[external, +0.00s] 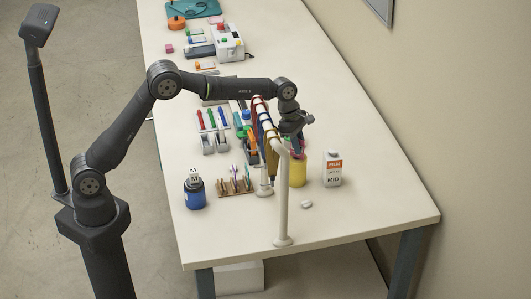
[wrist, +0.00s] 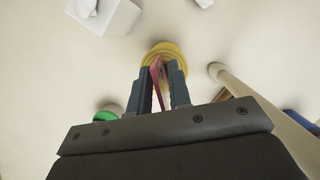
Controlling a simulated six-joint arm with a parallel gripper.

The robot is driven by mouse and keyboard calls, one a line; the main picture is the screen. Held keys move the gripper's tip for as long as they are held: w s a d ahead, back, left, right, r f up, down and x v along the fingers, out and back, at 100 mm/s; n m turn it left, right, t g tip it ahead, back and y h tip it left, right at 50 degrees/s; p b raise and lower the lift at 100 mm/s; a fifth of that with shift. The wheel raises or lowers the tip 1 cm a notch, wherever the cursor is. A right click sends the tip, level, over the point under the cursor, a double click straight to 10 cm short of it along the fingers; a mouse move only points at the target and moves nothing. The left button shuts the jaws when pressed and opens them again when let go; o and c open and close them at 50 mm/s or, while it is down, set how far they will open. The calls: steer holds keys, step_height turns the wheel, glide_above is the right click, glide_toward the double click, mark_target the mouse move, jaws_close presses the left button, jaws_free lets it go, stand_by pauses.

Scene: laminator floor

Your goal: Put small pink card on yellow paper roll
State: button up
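The small pink card (wrist: 156,76) is between the two fingers of my gripper (wrist: 161,80) in the wrist view. My fingers look shut on it, with a narrow gap between their tips. The yellow paper roll (external: 298,173) stands upright near the front right of the table. It also shows as a round yellow end beyond the fingertips in the wrist view (wrist: 166,48). In the external view my gripper (external: 297,137) points down just above the roll, and a bit of pink shows there. Whether the card touches the roll is unclear.
A white bottle (external: 332,169) stands right of the roll. A pale rail (external: 283,200) with hanging coloured items is close on its left. A small white piece (external: 306,205) lies in front. A blue jar (external: 194,193) and small rack (external: 235,188) are farther left. The front right tabletop is clear.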

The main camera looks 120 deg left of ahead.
steer(key=shift+o, duration=0.2)
steer(key=shift+r, duration=0.1)
steer(key=v, duration=1.2)
steer(key=x, duration=1.2)
steer(key=shift+f, duration=0.2)
step_height(320, 180, up, 3)
steer(key=shift+f, duration=0.15)
steer(key=shift+r, duration=0.6)
